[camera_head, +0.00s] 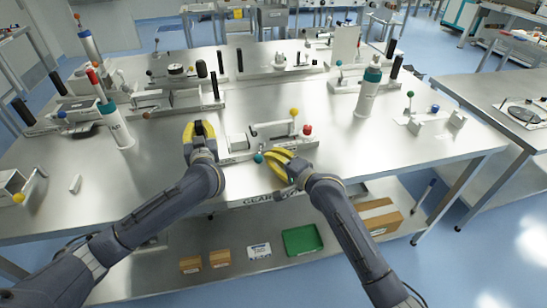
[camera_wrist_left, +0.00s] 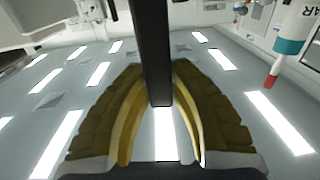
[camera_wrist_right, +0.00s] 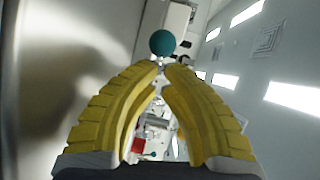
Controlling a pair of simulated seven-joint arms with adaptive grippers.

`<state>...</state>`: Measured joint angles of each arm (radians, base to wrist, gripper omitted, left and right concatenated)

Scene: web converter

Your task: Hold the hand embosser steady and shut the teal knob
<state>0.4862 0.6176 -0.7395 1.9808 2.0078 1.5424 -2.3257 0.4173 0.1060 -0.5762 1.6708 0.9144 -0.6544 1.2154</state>
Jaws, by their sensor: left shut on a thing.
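The device that I take for the hand embosser (camera_head: 270,132) lies at the front edge of the steel table, with a yellow and a red ball at its right end. My left gripper (camera_head: 199,130) is shut on a dark upright handle (camera_wrist_left: 157,50) at its left end; the fingers partly hide it in the head view. The teal knob (camera_head: 258,157) is a small ball at the device's front. It shows in the right wrist view (camera_wrist_right: 162,43) just beyond my fingertips. My right gripper (camera_head: 272,157) is beside the knob, its fingertips close together; their exact gap is unclear.
A white bottle with a teal collar and red tip (camera_head: 117,126) stands left, and another teal-topped bottle (camera_head: 367,92) stands right. Similar devices fill the table's back. Bare steel lies left of my left gripper. A green tray (camera_head: 302,239) sits on the shelf below.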

